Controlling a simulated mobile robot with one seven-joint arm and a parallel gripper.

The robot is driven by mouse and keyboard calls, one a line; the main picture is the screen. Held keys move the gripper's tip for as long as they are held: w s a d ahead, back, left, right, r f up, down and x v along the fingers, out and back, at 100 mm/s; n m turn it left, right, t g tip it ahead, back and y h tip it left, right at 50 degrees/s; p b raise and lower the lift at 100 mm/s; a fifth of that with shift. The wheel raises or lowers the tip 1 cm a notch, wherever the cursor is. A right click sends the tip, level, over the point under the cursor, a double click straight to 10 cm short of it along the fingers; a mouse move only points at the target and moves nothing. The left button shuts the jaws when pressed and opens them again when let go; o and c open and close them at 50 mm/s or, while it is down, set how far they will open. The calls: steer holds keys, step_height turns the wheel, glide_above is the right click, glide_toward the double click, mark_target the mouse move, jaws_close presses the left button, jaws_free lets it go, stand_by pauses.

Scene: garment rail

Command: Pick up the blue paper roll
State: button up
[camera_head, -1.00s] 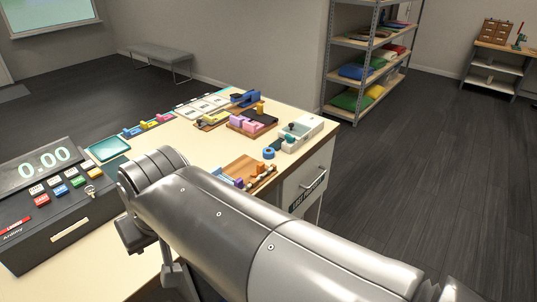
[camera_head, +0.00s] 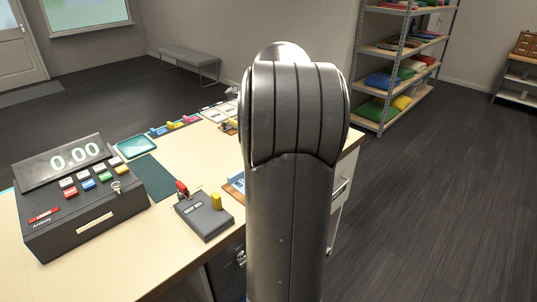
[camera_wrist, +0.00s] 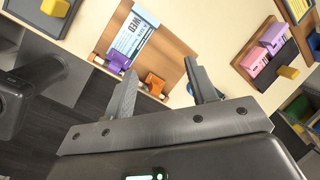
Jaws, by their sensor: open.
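A small blue round thing (camera_wrist: 191,88), which looks like the blue paper roll, shows only in part in the wrist view, beside and behind my right finger. I cannot tell whether the finger touches it. My gripper (camera_wrist: 160,68) is open, with nothing seen held between its two fingers. A wooden tray (camera_wrist: 175,62) with a printed blue-and-white paper, a purple holder (camera_wrist: 118,62) and an orange piece (camera_wrist: 155,83) lies beyond the fingertips. In the head view my arm hides the gripper and the blue roll.
A cash register (camera_head: 75,205) stands on the counter's left, with a grey card device (camera_head: 205,215) to its right. Shelving (camera_head: 400,65) stands behind on the floor.

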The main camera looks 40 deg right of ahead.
steer(key=s+d+f+m, duration=0.3)
steer(key=d+f+m, duration=0.1)
steer(key=d, duration=0.5)
steer(key=s+d+f+m, duration=0.25)
steer(key=d+m, duration=0.25)
steer(key=d, duration=0.5)
steer(key=shift+t+y, duration=0.3)
steer(key=shift+t, duration=0.1)
steer(key=x, duration=0.5)
steer(key=shift+a+f, duration=0.15)
steer(key=shift+f, duration=0.15)
steer(key=shift+w+x, duration=0.2)
steer(key=shift+x, duration=2.9)
steer(key=shift+a+r, duration=0.15)
steer(key=c, duration=0.7)
steer(key=shift+c, duration=0.2)
